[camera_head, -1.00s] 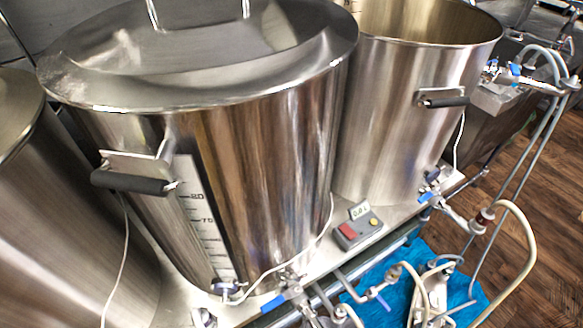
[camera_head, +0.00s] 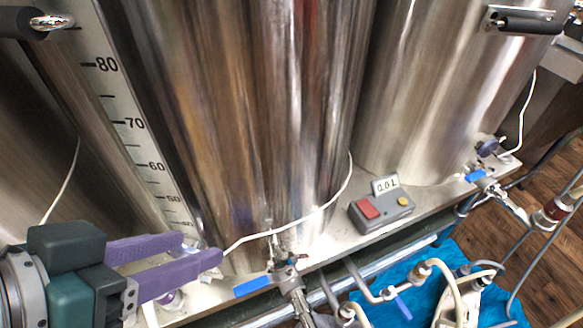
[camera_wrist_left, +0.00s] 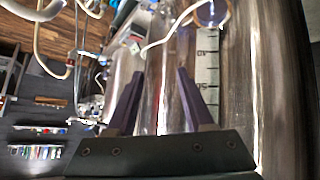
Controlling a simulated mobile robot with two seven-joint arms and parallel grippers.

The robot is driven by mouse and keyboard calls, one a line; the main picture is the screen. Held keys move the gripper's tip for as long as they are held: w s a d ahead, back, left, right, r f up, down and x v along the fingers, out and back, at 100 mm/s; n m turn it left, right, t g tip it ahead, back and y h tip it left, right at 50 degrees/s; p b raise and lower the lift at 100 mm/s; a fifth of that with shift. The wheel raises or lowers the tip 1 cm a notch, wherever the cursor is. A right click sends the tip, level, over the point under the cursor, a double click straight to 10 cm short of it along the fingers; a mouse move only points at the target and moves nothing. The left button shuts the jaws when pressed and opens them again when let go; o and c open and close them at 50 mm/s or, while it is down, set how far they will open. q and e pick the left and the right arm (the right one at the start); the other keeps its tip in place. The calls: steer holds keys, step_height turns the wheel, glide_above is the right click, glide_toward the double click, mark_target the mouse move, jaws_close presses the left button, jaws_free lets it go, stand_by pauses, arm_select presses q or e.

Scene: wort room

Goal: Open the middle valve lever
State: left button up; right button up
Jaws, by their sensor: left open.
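The middle valve lever (camera_head: 253,286) is a blue handle on the metal valve (camera_head: 291,283) low on the front of the middle steel kettle (camera_head: 250,110). The handle points left from the valve body. My left gripper (camera_head: 207,249) comes in from the left with purple fingers apart and nothing between them. Its fingertips are left of and slightly above the lever, apart from it in the picture. In the left wrist view the open fingers (camera_wrist_left: 160,73) point toward kettle metal; I cannot pick out the lever there with certainty. My right gripper is not in view.
A grey control box (camera_head: 381,208) with a red button sits on the ledge to the right. Another blue lever (camera_head: 475,175) is on the right kettle (camera_head: 440,90). A white cable (camera_head: 300,222) crosses above the valve. Hoses and pipes crowd the lower right over a blue cloth (camera_head: 437,262).

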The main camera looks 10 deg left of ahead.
mark_target(270, 279)
arm_select(q)
steer(key=f+h+b, duration=0.1)
steer(key=f+b, duration=0.4)
steer(key=f+t+h+b, duration=0.1)
steer(key=f+h+b, duration=0.1)
steer(key=f+b, duration=0.3)
steer(key=d+f+t+h+b, duration=0.1)
steer(key=f+b, duration=0.4)
steer(key=f, duration=0.2)
steer(key=shift+w+f+h, duration=0.1)
steer(key=shift+f+h, duration=0.05)
steer(key=shift+h, duration=0.15)
steer(key=w+d+m+h+b, duration=0.1)
steer(key=w+m+h+b, duration=0.1)
steer(key=b, duration=0.3)
steer(key=w+d+f+m+h+b, duration=0.1)
steer(key=d+m+h+b, duration=0.1)
steer(key=m+b, duration=0.2)
steer(key=w+d+f+m+h+b, duration=0.1)
steer(key=w+d+m+h+b, duration=0.1)
steer(key=b, duration=0.4)
steer(key=shift+w+m+g+h, duration=0.3)
steer(key=shift+w+m, duration=0.05)
steer(key=shift+m, duration=0.15)
jaws_close()
